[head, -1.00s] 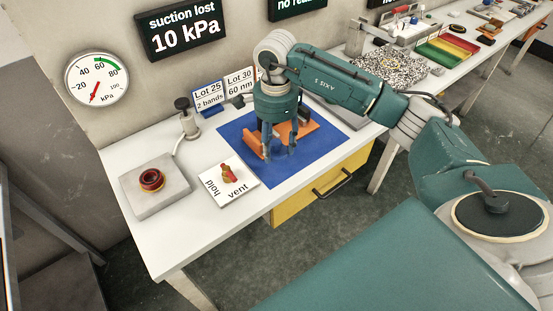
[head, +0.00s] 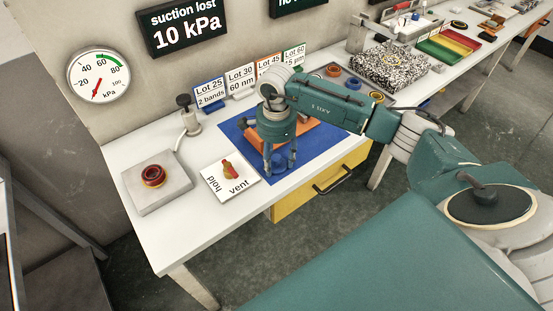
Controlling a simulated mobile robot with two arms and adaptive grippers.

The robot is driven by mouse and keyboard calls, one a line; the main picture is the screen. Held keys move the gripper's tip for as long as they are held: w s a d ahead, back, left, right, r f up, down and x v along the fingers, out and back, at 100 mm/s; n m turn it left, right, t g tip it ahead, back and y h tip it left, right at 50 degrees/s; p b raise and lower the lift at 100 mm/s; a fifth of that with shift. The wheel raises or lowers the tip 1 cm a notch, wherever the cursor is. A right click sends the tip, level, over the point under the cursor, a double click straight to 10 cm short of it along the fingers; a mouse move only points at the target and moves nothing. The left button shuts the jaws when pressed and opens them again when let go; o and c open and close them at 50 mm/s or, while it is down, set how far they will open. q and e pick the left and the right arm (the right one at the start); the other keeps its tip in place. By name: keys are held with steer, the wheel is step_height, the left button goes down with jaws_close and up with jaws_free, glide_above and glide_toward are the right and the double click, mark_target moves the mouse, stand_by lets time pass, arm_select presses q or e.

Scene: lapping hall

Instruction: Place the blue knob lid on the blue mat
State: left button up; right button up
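The blue mat (head: 323,151) lies on the white bench below the lot cards. My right gripper (head: 280,168) points down over the front part of the mat. The blue knob lid (head: 278,160) is between its two fingers, which look shut on it. The lid is at or just above the mat; the blue-on-blue colours hide whether it touches. My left gripper is not in view.
An orange angled piece (head: 308,131) lies on the mat behind my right gripper. A hold/vent plate (head: 215,187) with a red and yellow lever is to the left. A grey block (head: 136,186) carries dark red and orange rings. Lot cards (head: 209,93) stand at the back.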

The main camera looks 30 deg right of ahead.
mark_target(276, 157)
steer(key=shift+o, duration=0.3)
steer(key=shift+r, duration=0.1)
steer(key=shift+r, duration=0.2)
step_height(276, 157, up, 12)
steer(key=b, duration=0.2)
